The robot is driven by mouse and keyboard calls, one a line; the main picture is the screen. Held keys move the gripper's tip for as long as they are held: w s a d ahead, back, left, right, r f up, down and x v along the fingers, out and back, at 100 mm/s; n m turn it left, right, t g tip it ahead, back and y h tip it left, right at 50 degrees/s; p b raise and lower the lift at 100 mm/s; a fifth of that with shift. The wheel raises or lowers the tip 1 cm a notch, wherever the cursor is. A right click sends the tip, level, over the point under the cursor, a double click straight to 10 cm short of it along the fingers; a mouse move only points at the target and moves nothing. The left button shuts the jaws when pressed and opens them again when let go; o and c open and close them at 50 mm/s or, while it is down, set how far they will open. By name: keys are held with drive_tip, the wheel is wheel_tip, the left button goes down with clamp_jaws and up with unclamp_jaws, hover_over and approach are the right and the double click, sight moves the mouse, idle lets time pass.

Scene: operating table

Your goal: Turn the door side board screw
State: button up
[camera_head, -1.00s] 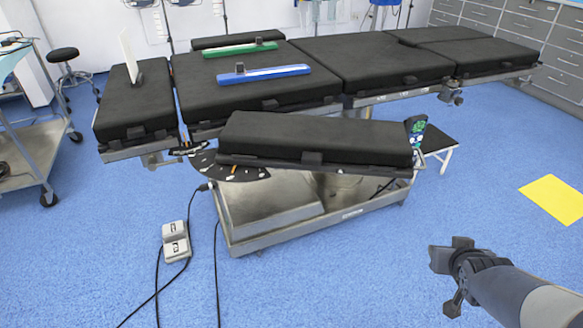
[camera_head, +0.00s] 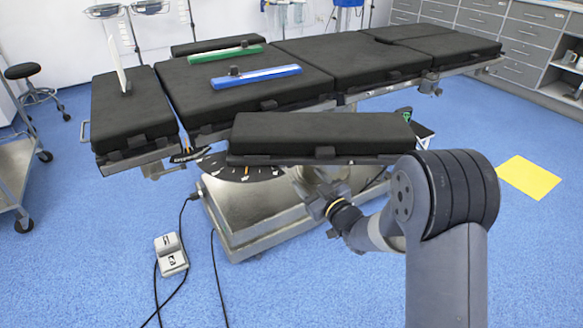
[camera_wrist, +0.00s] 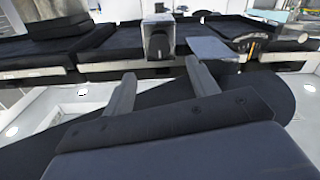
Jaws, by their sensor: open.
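The black padded side board (camera_head: 320,128) juts out in front of the operating table (camera_head: 262,205), on the side near me. A dark curved plate (camera_head: 240,170) with light marks shows under the board's left end. I cannot clearly make out the screw in either view. My gripper (camera_head: 312,192) is low, just below the board's front edge and partly lost against the metal base. In the wrist view my gripper (camera_wrist: 161,68) has its two fingers apart with nothing held between them. A dark block (camera_wrist: 158,38) with a pale top stands beyond the fingertips; I cannot tell what it is.
A blue bar (camera_head: 258,77) and a green bar (camera_head: 225,54) lie on the table pads. A foot pedal (camera_head: 170,254) with cables is on the floor at left. A yellow mat (camera_head: 529,177) lies at right. Blue floor around the base is mostly clear.

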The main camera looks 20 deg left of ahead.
drive_tip(key=b+x, duration=0.1)
drive_tip(key=x, duration=0.7)
drive_tip(key=shift+b, duration=0.3)
drive_tip(key=shift+w, duration=0.1)
drive_tip(key=c, duration=1)
